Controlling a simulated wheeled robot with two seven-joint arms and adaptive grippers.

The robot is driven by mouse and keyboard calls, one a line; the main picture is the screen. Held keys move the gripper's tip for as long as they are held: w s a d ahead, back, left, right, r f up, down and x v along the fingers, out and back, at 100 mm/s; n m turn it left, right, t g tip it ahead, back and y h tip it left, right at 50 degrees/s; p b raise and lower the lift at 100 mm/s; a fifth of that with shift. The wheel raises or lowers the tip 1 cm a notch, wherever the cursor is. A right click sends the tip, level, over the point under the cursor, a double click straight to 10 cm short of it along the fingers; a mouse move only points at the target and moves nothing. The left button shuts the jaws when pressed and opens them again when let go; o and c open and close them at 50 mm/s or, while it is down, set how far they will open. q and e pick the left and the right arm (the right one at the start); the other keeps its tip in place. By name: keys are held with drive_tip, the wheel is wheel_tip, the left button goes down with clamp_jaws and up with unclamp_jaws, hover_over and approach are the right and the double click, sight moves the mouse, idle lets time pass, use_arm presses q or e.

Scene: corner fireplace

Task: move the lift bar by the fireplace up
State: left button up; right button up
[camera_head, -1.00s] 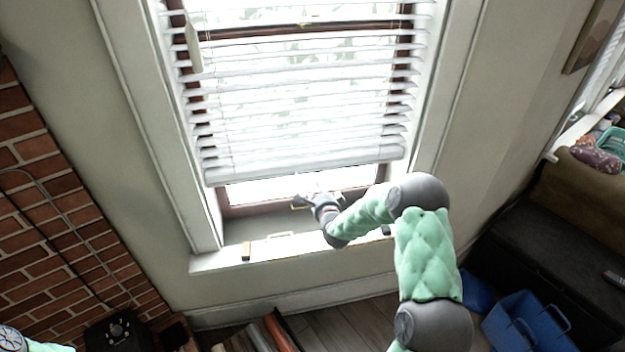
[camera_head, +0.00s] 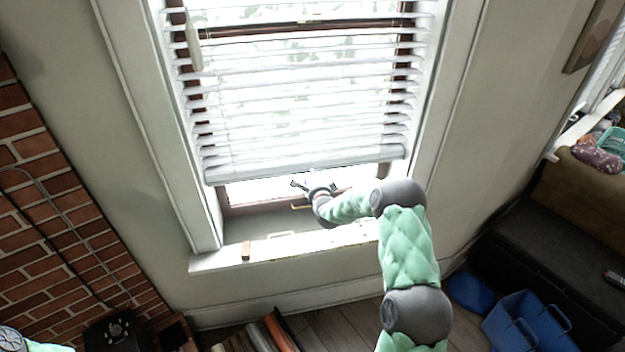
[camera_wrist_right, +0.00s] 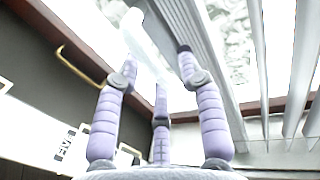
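In the right wrist view the rail (camera_wrist_right: 200,60) slopes down to the right, beyond the fingers. My right gripper (camera_head: 311,186) is just below the rail's middle, with its fingers pointing up. Its purple fingers (camera_wrist_right: 160,60) are spread apart in the wrist view. A pale, washed-out piece (camera_wrist_right: 146,48) shows between them; I cannot tell whether they touch it. My left gripper is out of view.
The white sill (camera_head: 215,262) lies below the window, and a small brass handle (camera_wrist_right: 82,68) is on the dark sash. A brick fireplace wall (camera_head: 45,220) is at left. Blue bins (camera_head: 525,320) and a dark chest (camera_head: 540,250) are at right.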

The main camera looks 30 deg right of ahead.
clamp_jaws()
